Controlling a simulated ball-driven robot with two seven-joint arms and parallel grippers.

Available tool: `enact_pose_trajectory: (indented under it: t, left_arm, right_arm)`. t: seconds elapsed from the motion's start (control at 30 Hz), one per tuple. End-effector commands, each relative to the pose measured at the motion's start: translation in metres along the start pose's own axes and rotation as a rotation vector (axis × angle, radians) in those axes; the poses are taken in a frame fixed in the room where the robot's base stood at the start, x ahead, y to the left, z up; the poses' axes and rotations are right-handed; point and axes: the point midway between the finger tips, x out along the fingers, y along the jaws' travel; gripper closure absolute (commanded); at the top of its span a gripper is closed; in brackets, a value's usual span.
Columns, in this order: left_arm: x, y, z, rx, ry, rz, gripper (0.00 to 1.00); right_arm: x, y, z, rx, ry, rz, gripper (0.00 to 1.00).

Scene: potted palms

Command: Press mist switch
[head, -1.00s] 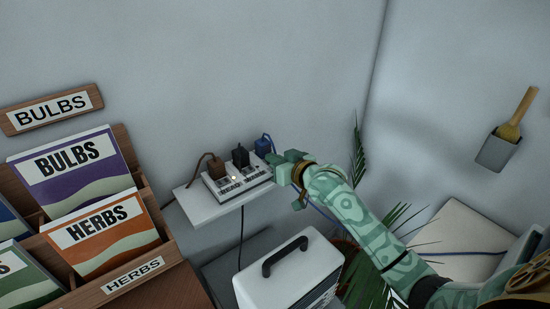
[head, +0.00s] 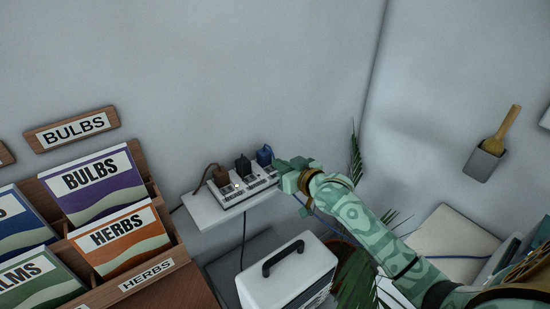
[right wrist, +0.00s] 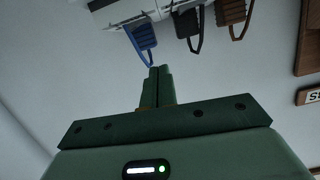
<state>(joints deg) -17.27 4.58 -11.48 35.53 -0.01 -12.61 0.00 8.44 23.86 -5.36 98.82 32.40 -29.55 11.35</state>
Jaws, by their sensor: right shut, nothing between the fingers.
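A white switch strip (head: 250,190) with several switches lies on a small white wall shelf (head: 212,218). A brown plug (head: 221,175), a black plug (head: 243,165) and a blue plug (head: 264,155) stand in a row along its back. A small light glows near the brown plug. No label on the strip is readable. My right gripper (head: 282,170) is at the strip's right end, near the blue plug. In the right wrist view its fingers (right wrist: 155,74) are shut and empty, just below the blue plug (right wrist: 144,38). Contact with a switch cannot be told. My left gripper is not in view.
A white box with a black handle (head: 283,258) stands below the shelf. A wooden packet rack (head: 185,268) fills the lower left. Palm leaves (head: 356,160) rise behind my right arm. A grey holder with a brush (head: 484,163) hangs on the right wall.

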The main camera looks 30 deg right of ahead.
Motion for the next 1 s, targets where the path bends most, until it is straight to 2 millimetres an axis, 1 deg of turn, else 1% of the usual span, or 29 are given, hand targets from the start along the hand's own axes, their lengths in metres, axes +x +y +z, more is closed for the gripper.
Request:
enact_pose_trajectory:
  t: [0.03,0.1,0.2,0.33,0.5,1.0]
  left_arm:
    - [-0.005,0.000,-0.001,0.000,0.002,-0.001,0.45]
    - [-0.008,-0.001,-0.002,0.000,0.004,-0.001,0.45]
    - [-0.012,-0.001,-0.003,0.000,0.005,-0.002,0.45]
    - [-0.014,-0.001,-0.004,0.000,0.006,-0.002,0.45]
    - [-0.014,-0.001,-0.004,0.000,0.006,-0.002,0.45]
    - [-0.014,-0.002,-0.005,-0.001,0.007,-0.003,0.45]
  right_arm:
    - [-0.012,-0.001,-0.002,-0.002,0.000,-0.001,1.00]
    - [-0.026,-0.001,-0.001,-0.001,-0.001,0.000,1.00]
    - [-0.042,-0.002,0.000,-0.001,0.000,-0.001,1.00]
    - [-0.055,-0.002,0.000,-0.001,0.000,0.000,1.00]
    - [-0.060,-0.003,0.001,0.000,0.001,0.000,1.00]
    - [-0.060,-0.004,0.002,-0.004,-0.003,0.000,1.00]
